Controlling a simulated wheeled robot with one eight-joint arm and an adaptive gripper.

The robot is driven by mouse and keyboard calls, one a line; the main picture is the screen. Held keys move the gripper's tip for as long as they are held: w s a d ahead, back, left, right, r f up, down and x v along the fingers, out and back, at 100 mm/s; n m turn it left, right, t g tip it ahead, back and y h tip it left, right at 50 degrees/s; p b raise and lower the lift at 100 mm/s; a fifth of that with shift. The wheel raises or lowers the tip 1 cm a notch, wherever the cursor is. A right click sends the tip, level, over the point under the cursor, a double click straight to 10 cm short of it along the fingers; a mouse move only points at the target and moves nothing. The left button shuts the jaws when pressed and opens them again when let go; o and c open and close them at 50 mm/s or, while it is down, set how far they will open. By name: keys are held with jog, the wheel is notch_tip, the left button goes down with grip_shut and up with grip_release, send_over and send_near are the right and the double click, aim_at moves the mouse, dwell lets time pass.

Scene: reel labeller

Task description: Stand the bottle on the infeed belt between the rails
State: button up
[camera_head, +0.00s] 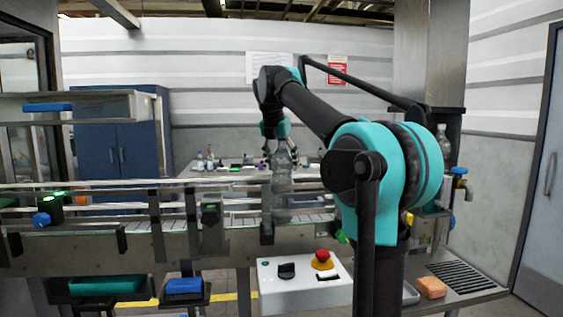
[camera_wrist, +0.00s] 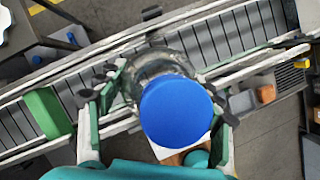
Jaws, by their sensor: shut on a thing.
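The clear bottle (camera_head: 282,190) is upright in the head view, in front of the infeed belt (camera_head: 240,222) and its rails (camera_head: 120,184). My gripper (camera_head: 278,147) comes from above and is shut on the bottle's upper part. In the wrist view the bottle's blue round cap (camera_wrist: 176,110) fills the middle, with my gripper's fingers on either side. The clear bottle body shows beyond the cap, over the slatted belt (camera_wrist: 215,42) and near its near rail. The bottle's base is hidden in the wrist view, and I cannot tell whether it touches the belt.
A control box with a red stop button (camera_head: 322,256) stands in front of the conveyor. A back table (camera_head: 235,173) holds several small bottles and items. An orange block (camera_head: 431,287) lies at the right. A green block (camera_wrist: 47,111) sits at the belt's left in the wrist view.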

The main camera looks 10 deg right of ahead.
jog(key=o, duration=1.9)
jog(key=shift+f, duration=0.1)
jog(key=v, duration=1.2)
jog(key=shift+d, duration=0.1)
